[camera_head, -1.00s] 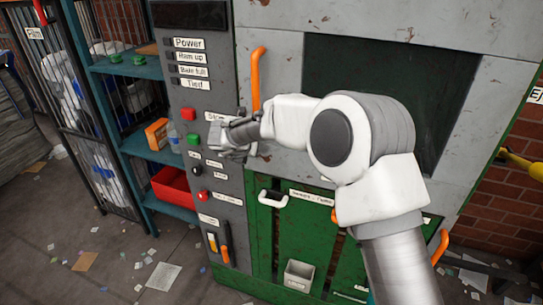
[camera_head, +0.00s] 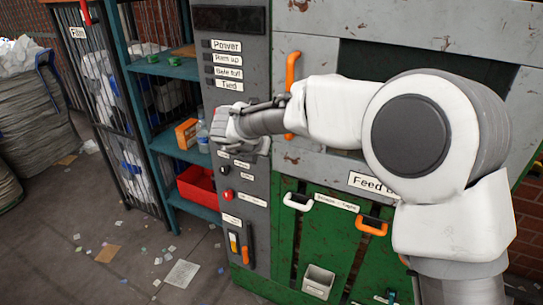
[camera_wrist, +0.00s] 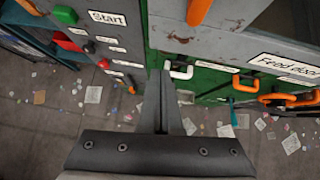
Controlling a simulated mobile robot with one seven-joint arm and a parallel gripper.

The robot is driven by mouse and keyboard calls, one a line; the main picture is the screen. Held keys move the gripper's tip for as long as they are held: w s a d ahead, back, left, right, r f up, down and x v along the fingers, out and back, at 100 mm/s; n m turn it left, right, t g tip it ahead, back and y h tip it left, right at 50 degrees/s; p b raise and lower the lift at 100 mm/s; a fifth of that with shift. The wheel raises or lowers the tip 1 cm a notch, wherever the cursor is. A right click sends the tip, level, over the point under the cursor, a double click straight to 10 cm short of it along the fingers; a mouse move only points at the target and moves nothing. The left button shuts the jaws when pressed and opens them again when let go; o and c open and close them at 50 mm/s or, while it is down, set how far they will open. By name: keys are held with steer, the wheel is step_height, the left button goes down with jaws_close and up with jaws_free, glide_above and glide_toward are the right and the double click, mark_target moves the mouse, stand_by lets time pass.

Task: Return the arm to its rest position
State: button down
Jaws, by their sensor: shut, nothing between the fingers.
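My gripper (camera_head: 240,129) is at the end of my white and grey arm, in front of the grey control panel (camera_head: 238,70) in the head view. In the wrist view my gripper (camera_wrist: 160,75) shows its fingers together with nothing between them. It is apart from the panel's labelled buttons as far as I can see. In the head view my gripper and forearm hide part of the panel, including the Start label (camera_wrist: 107,18) that shows in the wrist view.
A tall orange handle (camera_head: 291,85) is close behind my forearm. Left stands a teal shelf (camera_head: 178,155) with a red bin (camera_head: 198,186). Litter lies on the open floor.

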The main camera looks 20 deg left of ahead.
steer(key=w+d+r+n+t+y, duration=0.1)
steer(key=w+d+r+n+t, duration=0.1)
steer(key=r+n, duration=0.3)
steer(key=w+d+r+n+t+y, duration=0.1)
steer(key=w+d+r+n+y, duration=0.15)
steer(key=r, duration=0.45)
steer(key=s+d+r+n+y, duration=0.2)
steer(key=s+d+r+n, duration=0.3)
steer(key=d+r+n, duration=0.5)
steer(key=s+d+f+n+g+h, duration=0.2)
steer(key=s+d+f+n, duration=0.3)
steer(key=s+d, duration=0.3)
steer(key=s+d+f+n+g+h, duration=0.2)
steer(key=s+d+f+n, duration=0.2)
steer(key=d, duration=0.7)
steer(key=s+d+f+n+g+h, duration=0.2)
steer(key=s+d+f+n, duration=0.3)
steer(key=s+d+n, duration=0.3)
steer(key=s+d, duration=0.2)
steer(key=s, duration=0.2)
steer(key=shift+s+f, duration=0.3)
steer(key=shift+s, duration=0.1)
steer(key=shift+n+h, duration=0.25)
